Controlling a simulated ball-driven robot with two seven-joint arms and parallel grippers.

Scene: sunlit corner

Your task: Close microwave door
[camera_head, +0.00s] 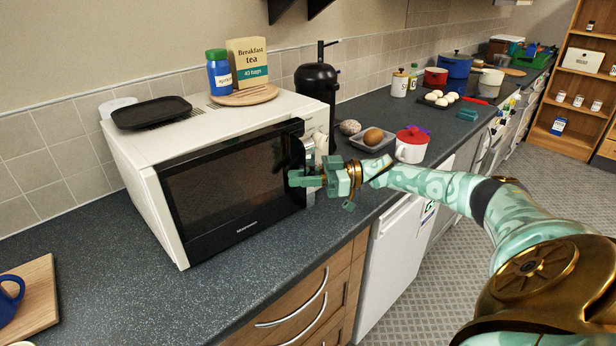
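The white microwave (130,175) stands on the dark counter against the tiled wall. Its black glass door (225,185) faces front and lies nearly flush with the body. The door's right edge seems to stand slightly proud of the control panel (318,150), but I cannot tell if it is fully shut. My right gripper (306,178) is at the door's right edge, its fingertips in front of the black frame; whether they touch is unclear. It holds nothing that I can see, and its finger gap is hard to read. My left gripper is out of view.
A black tray (151,112), a round board (244,96), a blue jar (219,75) and a tea box (248,62) sit on the microwave. A black flask (316,90) and a red-lidded white mug (411,146) stand nearby.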

